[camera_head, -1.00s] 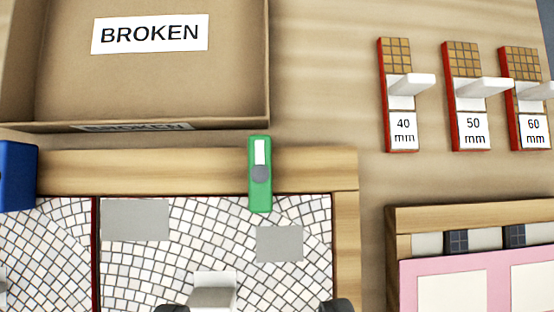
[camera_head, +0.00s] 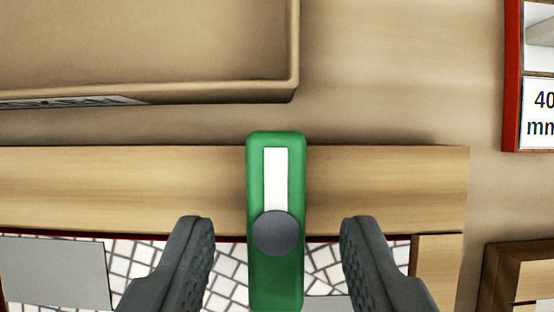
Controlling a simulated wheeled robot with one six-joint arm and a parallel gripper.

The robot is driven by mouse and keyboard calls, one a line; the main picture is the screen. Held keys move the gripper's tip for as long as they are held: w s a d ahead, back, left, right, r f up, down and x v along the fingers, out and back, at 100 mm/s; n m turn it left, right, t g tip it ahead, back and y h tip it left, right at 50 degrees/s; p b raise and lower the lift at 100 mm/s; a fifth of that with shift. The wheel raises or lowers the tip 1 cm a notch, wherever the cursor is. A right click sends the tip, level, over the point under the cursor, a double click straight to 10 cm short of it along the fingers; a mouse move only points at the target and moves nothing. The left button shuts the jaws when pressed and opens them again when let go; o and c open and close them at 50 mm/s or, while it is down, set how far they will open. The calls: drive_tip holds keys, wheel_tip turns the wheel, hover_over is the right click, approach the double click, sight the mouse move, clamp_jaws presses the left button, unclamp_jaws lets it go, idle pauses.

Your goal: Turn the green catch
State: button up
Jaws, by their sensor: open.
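The green catch (camera_head: 276,152) is a narrow bar with a white stripe and a round dark grey pivot. It lies across the wooden frame (camera_head: 120,190), pointing up and down in the picture, its lower end reaching over the white mosaic panel (camera_head: 132,268). My gripper (camera_head: 276,235) is open, with one dark finger to the left and one to the right of the catch's lower part. There is a gap on both sides, and neither finger appears to touch the catch.
A brown cardboard box (camera_head: 150,50) stands behind the frame at the upper left. A red-edged piece labelled 40 mm (camera_head: 540,115) is at the right edge. Another wooden frame (camera_head: 515,265) is at the lower right. Bare table lies between box and 40 mm piece.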

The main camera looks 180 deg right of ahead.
sight(276, 238)
drive_tip(key=shift+x, duration=1.6)
drive_tip(key=shift+c, duration=0.2)
clamp_jaws()
